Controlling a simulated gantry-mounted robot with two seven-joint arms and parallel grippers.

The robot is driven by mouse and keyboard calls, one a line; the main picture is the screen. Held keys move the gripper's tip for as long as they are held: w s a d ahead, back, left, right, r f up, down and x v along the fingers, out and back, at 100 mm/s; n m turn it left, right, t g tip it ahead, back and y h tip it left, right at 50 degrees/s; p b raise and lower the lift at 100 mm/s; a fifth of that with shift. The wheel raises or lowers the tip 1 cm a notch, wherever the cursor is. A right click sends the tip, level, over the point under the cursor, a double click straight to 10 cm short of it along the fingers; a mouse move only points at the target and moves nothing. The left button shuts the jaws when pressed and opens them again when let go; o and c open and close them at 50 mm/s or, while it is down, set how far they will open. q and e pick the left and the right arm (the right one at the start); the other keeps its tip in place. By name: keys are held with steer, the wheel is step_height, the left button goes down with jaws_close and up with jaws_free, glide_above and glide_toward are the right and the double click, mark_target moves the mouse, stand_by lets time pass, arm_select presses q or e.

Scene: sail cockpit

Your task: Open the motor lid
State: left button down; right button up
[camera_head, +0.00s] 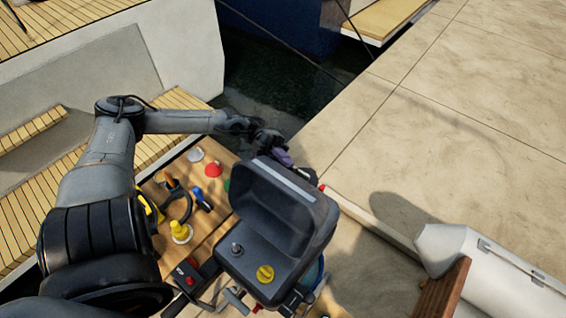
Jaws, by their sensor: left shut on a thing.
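The motor (247,265) is a dark box at the lower centre, with a yellow cap (265,273) and a small grey knob on its top. Its motor lid (280,212) stands raised and tilted back, with the hollow inside facing me. My left gripper (274,150) is at the lid's far upper edge and is shut, seemingly on the lid. A small purple piece shows by its fingertips. The exact contact is partly hidden and too small to make out. My right gripper is not in view.
A wooden board (205,224) left of the motor bears white, red and yellow pieces and a blue-handled tool. A red-buttoned box (187,277) lies close to the motor. Dark water (265,80) lies beyond. A pale dock (470,120) and grey inflatable tube (505,275) are right.

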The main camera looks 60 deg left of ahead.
mark_target(276, 167)
arm_select(q)
steer(key=s+r+p, duration=0.1)
steer(key=p, duration=0.1)
steer(key=m+p, duration=0.1)
steer(key=shift+s+d+r+p, duration=0.35)
steer(key=shift+d+r+p, duration=0.05)
steer(key=shift+s+d+p, duration=0.15)
steer(key=shift+s+p, duration=0.2)
steer(key=shift+s, duration=0.05)
steer(key=shift+f, duration=0.15)
steer(key=c, duration=1.2)
jaws_free()
steer(key=shift+o, duration=0.2)
